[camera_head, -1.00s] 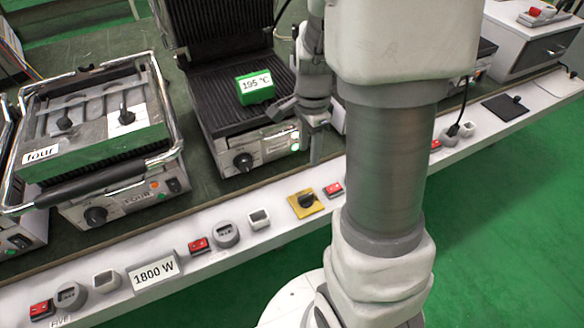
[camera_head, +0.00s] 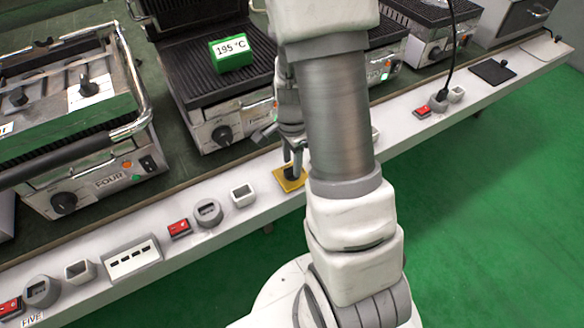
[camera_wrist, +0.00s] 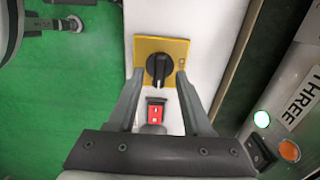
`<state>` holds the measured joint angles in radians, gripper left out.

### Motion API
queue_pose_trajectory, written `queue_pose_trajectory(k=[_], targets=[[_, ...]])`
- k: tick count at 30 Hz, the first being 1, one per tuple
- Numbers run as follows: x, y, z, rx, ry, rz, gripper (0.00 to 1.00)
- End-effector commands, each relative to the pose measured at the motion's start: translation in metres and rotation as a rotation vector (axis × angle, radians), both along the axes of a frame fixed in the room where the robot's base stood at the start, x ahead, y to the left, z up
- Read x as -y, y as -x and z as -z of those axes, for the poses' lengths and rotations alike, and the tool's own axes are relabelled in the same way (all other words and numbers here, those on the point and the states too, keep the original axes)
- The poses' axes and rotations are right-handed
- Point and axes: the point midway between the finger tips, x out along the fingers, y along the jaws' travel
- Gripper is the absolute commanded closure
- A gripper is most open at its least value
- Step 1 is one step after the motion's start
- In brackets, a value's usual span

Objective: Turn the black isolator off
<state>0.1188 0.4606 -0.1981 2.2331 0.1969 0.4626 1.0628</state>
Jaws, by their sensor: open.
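The black isolator (camera_wrist: 159,69) is a round black knob with a raised grip bar on a yellow square plate (camera_wrist: 143,48). The bar lies nearly upright in the wrist view. A small mark is on the plate's right edge. In the head view the yellow plate (camera_head: 281,177) is partly hidden by my arm. My gripper (camera_wrist: 160,77) is open, with its fingertips on either side of the knob, over the plate. I cannot tell whether they touch it. In the head view my gripper (camera_head: 293,165) points down at the isolator.
A red switch (camera_wrist: 155,113) sits beside the plate, between my fingers in the wrist view. More red switches (camera_head: 179,228) and grey sockets (camera_head: 208,212) line the white ledge. Contact grills stand behind; one bears a green 195 °C block (camera_head: 230,53). A white meter box (camera_head: 131,257) shows dark marks.

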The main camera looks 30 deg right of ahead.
Motion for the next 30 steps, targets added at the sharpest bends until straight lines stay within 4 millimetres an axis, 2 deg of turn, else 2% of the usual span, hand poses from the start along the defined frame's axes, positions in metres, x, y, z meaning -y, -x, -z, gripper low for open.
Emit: queue_pose_trajectory(k=[3, 13, 21, 30], targets=[[0.0000, 0.0006, 0.0104, -0.002, -0.001, 0.001, 0.50], [0.0000, 0.0003, 0.0119, -0.001, 0.000, 0.001, 0.50], [0.0000, 0.0003, 0.0117, -0.001, 0.000, 0.001, 0.99], [0.0000, 0.0003, 0.0116, -0.001, 0.000, -0.001, 1.00]])
